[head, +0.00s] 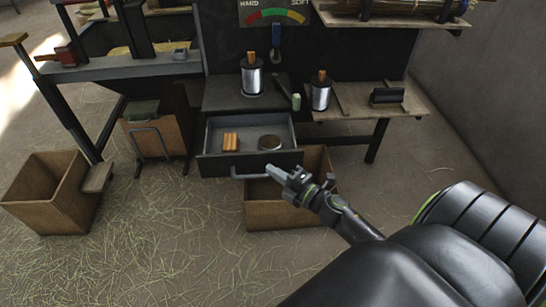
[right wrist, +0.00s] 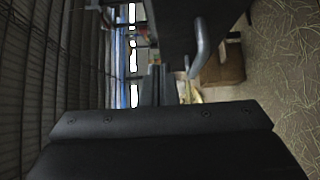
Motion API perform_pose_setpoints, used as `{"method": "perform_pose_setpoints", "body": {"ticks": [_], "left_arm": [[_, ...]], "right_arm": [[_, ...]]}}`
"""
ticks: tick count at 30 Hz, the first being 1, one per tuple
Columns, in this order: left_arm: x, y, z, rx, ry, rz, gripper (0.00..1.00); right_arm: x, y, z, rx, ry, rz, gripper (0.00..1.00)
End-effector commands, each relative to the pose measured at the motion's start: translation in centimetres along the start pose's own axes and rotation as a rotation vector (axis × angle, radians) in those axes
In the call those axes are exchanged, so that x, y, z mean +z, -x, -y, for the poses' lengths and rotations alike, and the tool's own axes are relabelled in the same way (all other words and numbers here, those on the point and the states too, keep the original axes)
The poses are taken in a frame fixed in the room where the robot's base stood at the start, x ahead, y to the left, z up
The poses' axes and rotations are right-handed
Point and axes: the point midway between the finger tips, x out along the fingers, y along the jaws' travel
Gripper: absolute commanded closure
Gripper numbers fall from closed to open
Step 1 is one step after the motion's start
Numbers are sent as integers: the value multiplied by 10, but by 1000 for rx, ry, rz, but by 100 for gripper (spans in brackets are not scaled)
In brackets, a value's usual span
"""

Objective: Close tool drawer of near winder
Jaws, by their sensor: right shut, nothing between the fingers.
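The tool drawer (head: 215,166) of the near winder is pulled out, its dark front facing me. Inside it lie an orange-brown block bundle (head: 231,141) and a round tin (head: 270,142). A bar handle (head: 245,177) runs along the front; it also shows in the right wrist view (right wrist: 198,48). My right gripper (head: 273,173) is shut and empty, its tips in front of the drawer front by the right part of the handle. I cannot tell whether it touches. My left gripper is not in view.
A wooden box (head: 265,215) stands on the floor below the drawer, partly behind my right arm. Another wooden box (head: 40,203) stands at left. Two wire spools, one on the cabinet (head: 252,78) and one on the right shelf (head: 320,95), stand above. Straw-strewn floor lies open in front.

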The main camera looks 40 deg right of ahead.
Motion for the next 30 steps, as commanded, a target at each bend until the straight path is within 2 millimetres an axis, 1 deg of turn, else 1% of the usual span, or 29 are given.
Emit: {"method": "perform_pose_setpoints", "body": {"ticks": [1, 3, 8, 12, 24, 28, 30], "left_arm": [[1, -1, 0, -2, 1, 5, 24], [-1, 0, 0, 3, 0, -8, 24], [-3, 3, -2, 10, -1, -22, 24], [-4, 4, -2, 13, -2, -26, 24], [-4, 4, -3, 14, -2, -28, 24], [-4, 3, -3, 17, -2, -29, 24], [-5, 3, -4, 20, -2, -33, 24]], "right_arm": [[2, -9, -1, 1, 3, -1, 100], [12, -16, 1, 0, 3, -1, 100], [24, -28, 1, 0, 2, -1, 100], [28, -31, 1, -1, 0, 0, 100], [30, -33, 0, 0, 1, 0, 100], [37, -40, 0, 1, 2, 0, 100], [44, -48, 0, 1, 3, 0, 100]]}}
